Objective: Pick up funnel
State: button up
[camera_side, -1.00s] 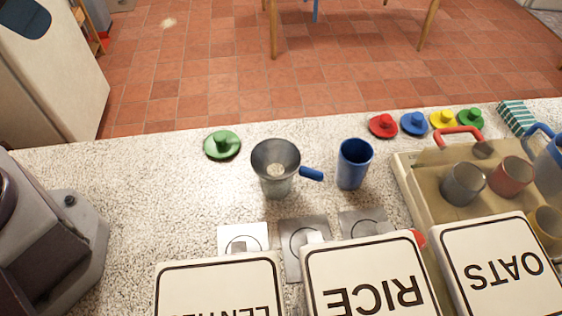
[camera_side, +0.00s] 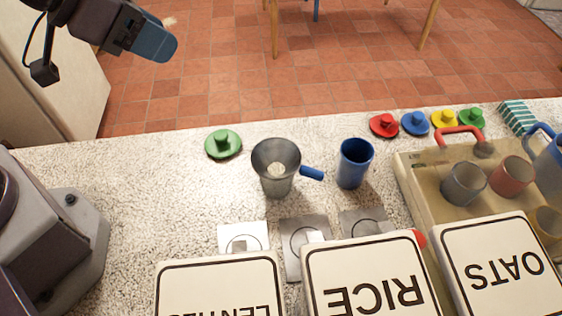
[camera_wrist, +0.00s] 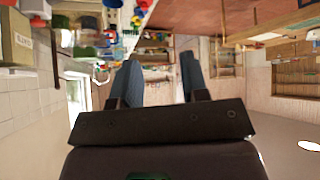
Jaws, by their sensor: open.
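The grey metal funnel (camera_side: 270,153) with a blue side handle stands on the speckled counter, left of a blue cup. Its wide mouth faces up, and I cannot tell whether its narrow lower part sits in a cup. My gripper (camera_side: 160,45) is high at the upper left in the side view, well away from the funnel. In the wrist view its two blue fingers (camera_wrist: 160,78) are apart with nothing between them. I cannot make out the funnel in the wrist view.
A blue cup (camera_side: 354,165) stands right of the funnel, a green knobbed lid (camera_side: 223,145) behind left. RICE (camera_side: 370,285), OATS and LENTILS boxes stand in front. A beige tray (camera_side: 408,185) with several cups is at right. The counter's left middle is clear.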

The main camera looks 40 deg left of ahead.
jog(key=w+d+f+m, duration=0.1)
jog(key=w+d+f, duration=0.1)
jog(key=d+f, duration=0.35)
jog(key=m+t, duration=0.3)
send_near(294, 170)
notch_tip(294, 170, up, 3)
jog(key=a, duration=0.2)
jog(key=s+f+m+t+h, duration=0.1)
jog(key=s+f+m+t, duration=0.2)
jog(key=s+f, duration=0.15)
jog(key=x, duration=1.2)
jog(key=shift+d+r, duration=0.1)
jog(key=shift+d, duration=0.2)
grip_shut()
